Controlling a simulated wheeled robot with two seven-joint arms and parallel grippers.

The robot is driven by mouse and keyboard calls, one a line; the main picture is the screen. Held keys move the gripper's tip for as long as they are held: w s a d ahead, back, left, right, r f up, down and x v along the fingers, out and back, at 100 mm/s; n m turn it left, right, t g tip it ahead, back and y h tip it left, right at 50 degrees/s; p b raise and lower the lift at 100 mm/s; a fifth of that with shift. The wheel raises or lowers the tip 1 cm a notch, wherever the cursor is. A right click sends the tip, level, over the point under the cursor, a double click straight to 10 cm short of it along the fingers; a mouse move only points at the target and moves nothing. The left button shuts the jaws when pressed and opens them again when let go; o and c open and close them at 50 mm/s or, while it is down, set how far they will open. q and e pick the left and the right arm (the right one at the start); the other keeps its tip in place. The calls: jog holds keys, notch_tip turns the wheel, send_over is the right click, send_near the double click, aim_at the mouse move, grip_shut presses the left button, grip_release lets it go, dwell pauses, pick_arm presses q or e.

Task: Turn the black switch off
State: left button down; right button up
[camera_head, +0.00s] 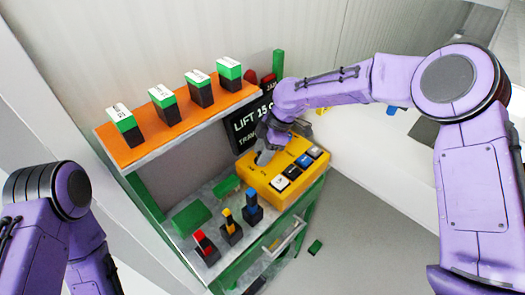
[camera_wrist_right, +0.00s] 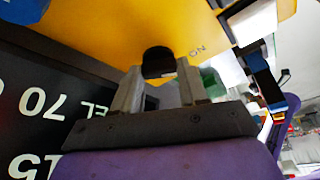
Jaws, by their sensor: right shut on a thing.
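A yellow control box (camera_head: 258,180) stands on the right end of the shelf unit, with a row of white, black and blue switches on its top. In the right wrist view the yellow box face (camera_wrist_right: 110,35) carries a black rounded switch (camera_wrist_right: 158,60), with the word ON printed to its right. My right gripper (camera_head: 264,157) is at the left part of the box; in the wrist view its fingers (camera_wrist_right: 160,72) are on either side of the black switch and shut on it. My left arm shows at the left edge, but its gripper is out of view.
An orange shelf (camera_head: 185,123) holds several green-and-black blocks. The lower grey shelf (camera_head: 180,240) holds red, yellow and blue switches on black bases and green blocks. A black sign (camera_head: 245,125) stands behind the box. The floor (camera_head: 365,235) to the right is mostly clear.

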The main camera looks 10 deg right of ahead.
jog(key=m+p, duration=0.1)
jog(key=m, duration=0.1)
jog(key=m+t+p, duration=0.1)
jog(key=m, duration=0.1)
jog(key=m+t+p, duration=0.1)
jog(key=m, duration=0.1)
jog(key=shift+s+r+m+p, duration=0.1)
jog(key=shift+r+m+p, duration=0.2)
jog(key=shift+a+m+t+h+p, duration=0.1)
jog(key=shift+m+t+h+p, duration=0.35)
jog(key=shift+m+p, duration=0.55)
jog(key=shift+a+m+t+h+p, duration=0.1)
jog(key=shift+m+t+h+p, duration=0.4)
jog(key=shift+m, duration=0.9)
jog(key=shift+f, duration=0.1)
jog(key=o, duration=0.8)
jog(key=shift+s, duration=0.1)
jog(key=shift+d, duration=0.1)
jog(key=b+v, duration=0.2)
jog(key=v, duration=0.8)
jog(key=shift+r, duration=0.2)
